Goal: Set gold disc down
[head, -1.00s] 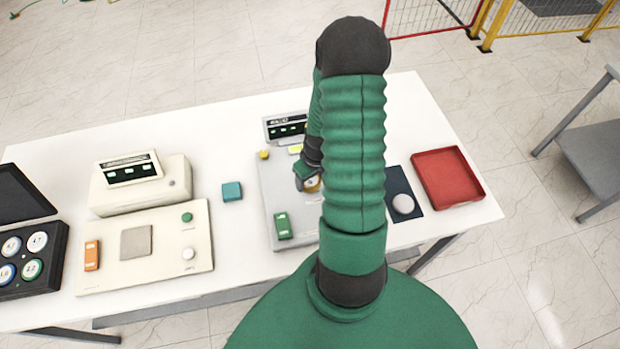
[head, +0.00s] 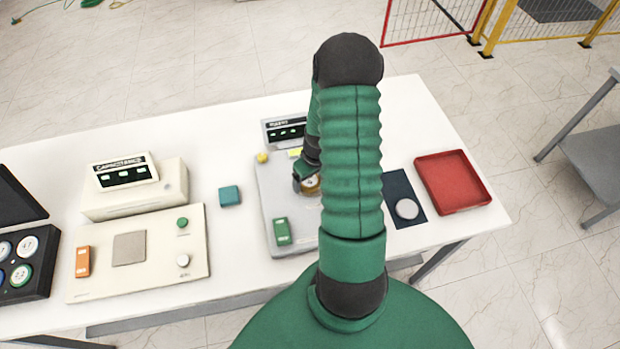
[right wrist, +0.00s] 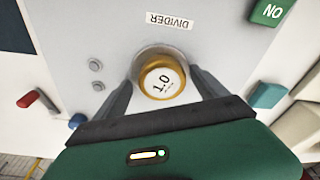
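The gold disc (right wrist: 163,78), with a white top marked 1.0, is between the two fingers of my right gripper (right wrist: 162,95) in the right wrist view. It sits over a round grey seat on the grey panel labelled DIVIDER (right wrist: 220,50). The fingers stand on both sides of the disc; contact is hard to make out. In the head view the disc (head: 312,185) shows as a small gold edge beside my right gripper (head: 303,184), partly hidden by my arm. My left gripper is not in view.
A red tray (head: 452,182) and a dark mat with a pale disc (head: 407,209) lie right of the panel. A teal block (head: 230,195), a cream instrument (head: 135,190) and a black case of discs (head: 30,262) lie to the left. The panel carries a green switch (head: 282,231).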

